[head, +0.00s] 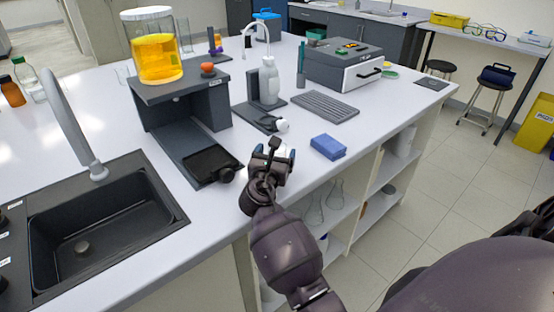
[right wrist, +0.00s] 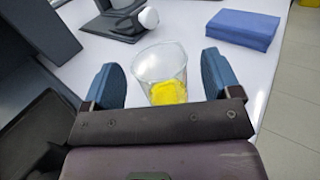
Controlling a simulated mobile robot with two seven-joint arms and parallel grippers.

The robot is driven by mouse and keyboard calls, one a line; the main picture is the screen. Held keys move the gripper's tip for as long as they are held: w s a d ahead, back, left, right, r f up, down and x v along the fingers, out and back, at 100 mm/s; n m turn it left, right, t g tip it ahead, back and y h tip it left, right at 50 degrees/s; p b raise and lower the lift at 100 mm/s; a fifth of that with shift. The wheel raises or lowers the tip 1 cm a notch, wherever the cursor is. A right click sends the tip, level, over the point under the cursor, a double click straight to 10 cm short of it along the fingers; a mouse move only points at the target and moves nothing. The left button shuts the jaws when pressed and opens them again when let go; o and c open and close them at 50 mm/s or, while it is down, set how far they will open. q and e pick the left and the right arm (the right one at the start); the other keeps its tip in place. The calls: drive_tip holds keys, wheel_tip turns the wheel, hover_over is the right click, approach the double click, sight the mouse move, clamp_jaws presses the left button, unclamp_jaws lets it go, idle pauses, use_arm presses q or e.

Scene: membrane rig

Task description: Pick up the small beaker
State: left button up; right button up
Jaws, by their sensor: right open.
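The small beaker (right wrist: 160,66) is clear, with yellow contents at its bottom. In the right wrist view it stands on the white bench between the two blue fingers of my right gripper (right wrist: 161,74). The fingers are apart, with gaps on both sides of the beaker. In the head view my right gripper (head: 272,153) is over the bench's front edge and hides most of the beaker. My left gripper is in neither view.
A dark stand (head: 180,92) bears a large vessel of orange liquid (head: 157,58). A black tray (head: 211,163) lies left of the gripper. A blue block (head: 328,147) lies to its right, and a white wash bottle (head: 269,82) stands behind. A sink (head: 95,222) is at left.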

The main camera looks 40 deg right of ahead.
drive_tip(key=shift+x, duration=1)
drive_tip(key=c, duration=1)
drive_tip(key=shift+r, duration=0.2)
